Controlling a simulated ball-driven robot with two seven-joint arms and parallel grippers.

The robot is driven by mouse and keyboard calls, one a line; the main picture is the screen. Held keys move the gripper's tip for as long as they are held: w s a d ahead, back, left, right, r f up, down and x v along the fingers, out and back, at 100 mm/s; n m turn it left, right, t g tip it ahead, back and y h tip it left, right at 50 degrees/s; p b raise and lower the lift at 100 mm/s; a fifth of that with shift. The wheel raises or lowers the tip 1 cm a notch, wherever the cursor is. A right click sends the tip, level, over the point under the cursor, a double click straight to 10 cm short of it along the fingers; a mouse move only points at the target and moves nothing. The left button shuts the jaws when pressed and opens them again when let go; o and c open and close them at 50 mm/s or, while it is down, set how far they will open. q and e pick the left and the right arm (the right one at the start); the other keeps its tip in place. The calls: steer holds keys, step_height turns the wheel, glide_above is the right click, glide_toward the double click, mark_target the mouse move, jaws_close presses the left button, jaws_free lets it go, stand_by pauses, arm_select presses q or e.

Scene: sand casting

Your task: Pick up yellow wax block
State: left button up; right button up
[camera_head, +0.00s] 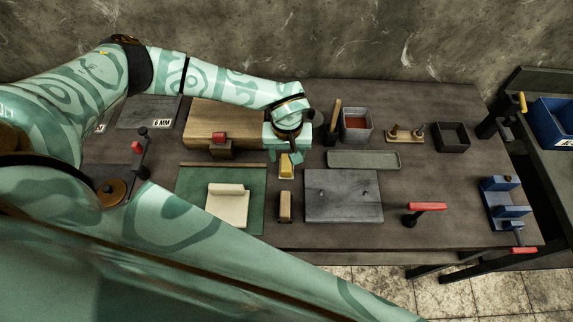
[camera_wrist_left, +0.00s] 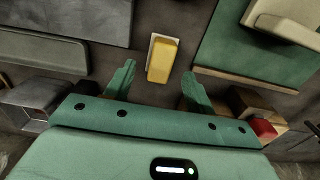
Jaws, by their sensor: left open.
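The yellow wax block (camera_head: 287,165) lies on the dark table, between the green mat and the grey plate. In the left wrist view the yellow wax block (camera_wrist_left: 162,60) shows whole, with a pale edge around part of it. My left gripper (camera_head: 284,155) is just beyond the block in the head view, pointing down. In the left wrist view the fingers of my left gripper (camera_wrist_left: 158,82) are apart, with nothing held between them. The block is ahead of the gap between the fingertips. My right gripper is not in view.
A green mat (camera_head: 190,205) with a cream pad (camera_head: 228,205) lies left of the block. A small tan-topped block (camera_head: 285,206) stands nearer. A grey plate (camera_head: 343,205) lies to the right. A wooden block (camera_head: 213,120) stands at the back, close to the left gripper.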

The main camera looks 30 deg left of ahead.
mark_target(287, 162)
arm_select(q)
step_height(287, 162, down, 4)
steer(key=shift+a, duration=0.1)
steer(key=c, duration=1.1)
steer(key=shift+o, duration=0.2)
steer(key=shift+r, duration=0.1)
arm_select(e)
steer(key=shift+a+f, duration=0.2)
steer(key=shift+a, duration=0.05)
arm_select(q)
steer(key=shift+r, duration=0.1)
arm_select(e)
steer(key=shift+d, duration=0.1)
